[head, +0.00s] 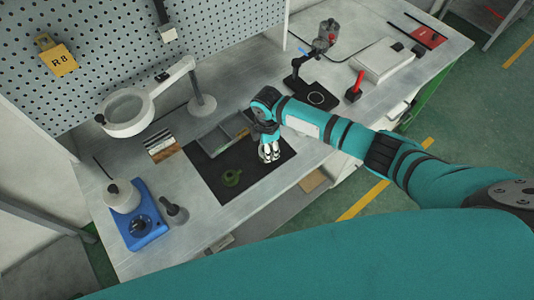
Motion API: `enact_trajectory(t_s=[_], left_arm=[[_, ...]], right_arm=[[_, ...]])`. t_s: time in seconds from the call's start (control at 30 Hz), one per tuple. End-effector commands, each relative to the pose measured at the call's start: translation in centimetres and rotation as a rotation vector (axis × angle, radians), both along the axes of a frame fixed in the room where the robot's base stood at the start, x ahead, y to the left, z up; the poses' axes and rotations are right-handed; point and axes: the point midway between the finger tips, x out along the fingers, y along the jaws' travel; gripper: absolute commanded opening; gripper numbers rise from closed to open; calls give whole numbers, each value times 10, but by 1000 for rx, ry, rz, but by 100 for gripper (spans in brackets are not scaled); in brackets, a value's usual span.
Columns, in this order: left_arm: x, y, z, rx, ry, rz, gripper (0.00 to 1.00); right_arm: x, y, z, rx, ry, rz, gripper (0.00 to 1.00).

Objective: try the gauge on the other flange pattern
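I cannot make out a gauge or a second flange pattern. My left gripper is not in view.
A grey compartmented tray (215,141) sits at the mat's back edge, close to my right wrist. A magnifier lamp (128,112), a blue heater-like unit (139,222) and a grey bottle (174,213) stand to the left. A red-handled tool (355,87) stands at the right.

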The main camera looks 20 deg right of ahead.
Motion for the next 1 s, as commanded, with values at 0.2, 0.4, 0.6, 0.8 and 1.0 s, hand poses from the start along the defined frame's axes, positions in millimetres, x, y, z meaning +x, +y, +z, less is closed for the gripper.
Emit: enact_trajectory(t_s=[0.2,0.4,0.6,0.8,1.0], left_arm=[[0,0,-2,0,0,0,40],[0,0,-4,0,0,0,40],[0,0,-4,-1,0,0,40],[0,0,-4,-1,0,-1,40],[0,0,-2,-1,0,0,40]], right_arm=[[0,0,-3,1,-1,0,10],[0,0,-5,1,-1,0,10],[0,0,-6,1,-1,0,10],[0,0,-6,1,-1,0,10],[0,0,-6,1,-1,0,10]])
